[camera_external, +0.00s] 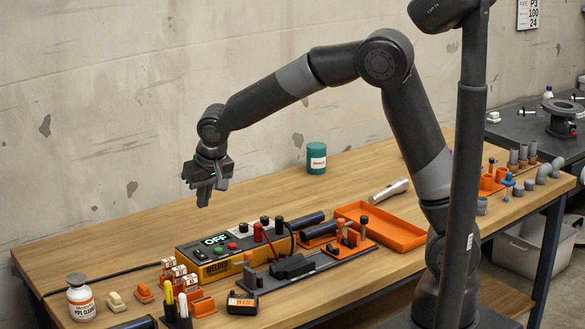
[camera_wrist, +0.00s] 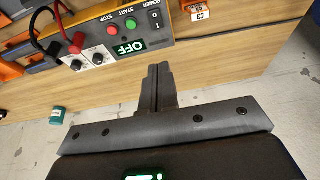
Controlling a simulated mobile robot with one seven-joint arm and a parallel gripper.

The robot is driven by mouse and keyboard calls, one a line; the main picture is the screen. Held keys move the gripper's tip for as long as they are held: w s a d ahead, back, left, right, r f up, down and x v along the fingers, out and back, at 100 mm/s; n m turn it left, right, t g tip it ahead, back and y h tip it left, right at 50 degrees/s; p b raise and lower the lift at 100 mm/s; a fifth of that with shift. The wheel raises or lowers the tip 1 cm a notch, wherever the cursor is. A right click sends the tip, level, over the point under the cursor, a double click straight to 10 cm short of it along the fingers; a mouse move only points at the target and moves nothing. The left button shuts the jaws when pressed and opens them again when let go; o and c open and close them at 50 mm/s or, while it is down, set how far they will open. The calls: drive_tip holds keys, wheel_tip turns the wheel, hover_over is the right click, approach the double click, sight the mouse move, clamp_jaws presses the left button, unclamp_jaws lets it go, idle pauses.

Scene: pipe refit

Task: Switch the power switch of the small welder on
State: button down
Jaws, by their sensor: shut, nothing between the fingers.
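The small welder (camera_external: 228,262) is a yellow and dark box on the wooden bench, its display reading OFF. In the wrist view the welder's panel (camera_wrist: 112,59) shows a green OFF display, a green start button, a red stop button and the black power switch (camera_wrist: 154,18) at one end, marked O and I. My gripper (camera_external: 204,196) is above the bench, behind and left of the welder, apart from it. In the wrist view my gripper (camera_wrist: 158,68) has its fingers together, empty, with the tips pointing toward the power switch and a gap that I cannot measure.
Red and black cables plug into the welder (camera_wrist: 75,42). A teal can (camera_external: 316,158) stands behind it. An orange tray (camera_external: 380,232) and a flashlight (camera_external: 389,189) lie to the right. A white cleaner bottle (camera_external: 80,300) and orange holders stand at the left front. The back left of the bench is mostly clear.

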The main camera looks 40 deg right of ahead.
sight(198, 251)
drive_tip(key=x, duration=1.3)
drive_tip(key=shift+s+f, duration=0.25)
drive_tip(key=shift+f, duration=0.3)
drive_tip(key=shift+w+d+f, duration=0.1)
drive_tip(key=shift+f+g, duration=0.15)
drive_tip(key=shift+g, duration=0.15)
drive_tip(key=shift+s, duration=0.85)
